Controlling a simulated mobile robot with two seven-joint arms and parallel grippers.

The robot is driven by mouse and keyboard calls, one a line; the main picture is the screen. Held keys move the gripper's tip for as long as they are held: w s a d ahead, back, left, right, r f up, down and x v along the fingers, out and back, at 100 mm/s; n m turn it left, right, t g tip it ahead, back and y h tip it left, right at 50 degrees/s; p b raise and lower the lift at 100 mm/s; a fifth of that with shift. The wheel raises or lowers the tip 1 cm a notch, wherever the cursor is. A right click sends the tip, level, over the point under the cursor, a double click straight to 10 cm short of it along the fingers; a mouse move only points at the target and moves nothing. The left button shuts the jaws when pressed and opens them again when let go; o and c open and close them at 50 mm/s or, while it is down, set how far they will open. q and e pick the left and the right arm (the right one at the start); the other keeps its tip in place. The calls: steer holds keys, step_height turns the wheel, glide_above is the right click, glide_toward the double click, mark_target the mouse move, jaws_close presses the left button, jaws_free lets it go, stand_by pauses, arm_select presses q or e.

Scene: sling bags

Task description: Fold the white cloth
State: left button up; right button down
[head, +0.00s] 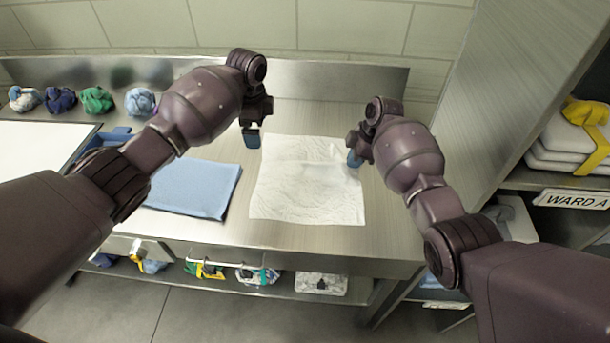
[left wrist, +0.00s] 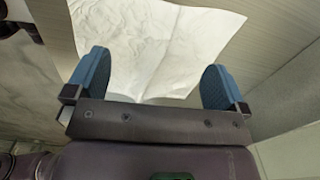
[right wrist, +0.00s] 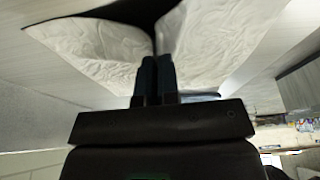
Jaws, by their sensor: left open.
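The white cloth (head: 305,200) lies spread and creased on the steel counter. My left gripper (head: 252,139) is at its far left corner. In the left wrist view my left gripper (left wrist: 152,78) has its blue fingers wide apart, with the white cloth (left wrist: 160,40) beyond and between them. My right gripper (head: 355,158) is at the cloth's far right edge. In the right wrist view my right gripper (right wrist: 156,60) has its fingers together, and the white cloth (right wrist: 215,45) gathers to a pinch at their tips.
A folded blue cloth (head: 195,188) lies on the counter (head: 245,232) left of the white cloth. Several rolled bundles (head: 97,99) line the back left, behind a white board (head: 40,145). A shelf unit (head: 520,180) with folded white linen (head: 565,140) stands right.

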arm_select(q)
steer(key=shift+r, duration=1.7)
arm_select(e)
steer(key=shift+s+a, duration=0.35)
steer(key=shift+s, duration=0.15)
steer(key=c, duration=1.8)
jaws_free()
steer(key=o, duration=1.8)
steer(key=shift+h, duration=0.8)
steer(key=r, duration=0.3)
steer(key=d+r, duration=0.1)
steer(key=r, duration=0.1)
steer(key=shift+r, duration=0.4)
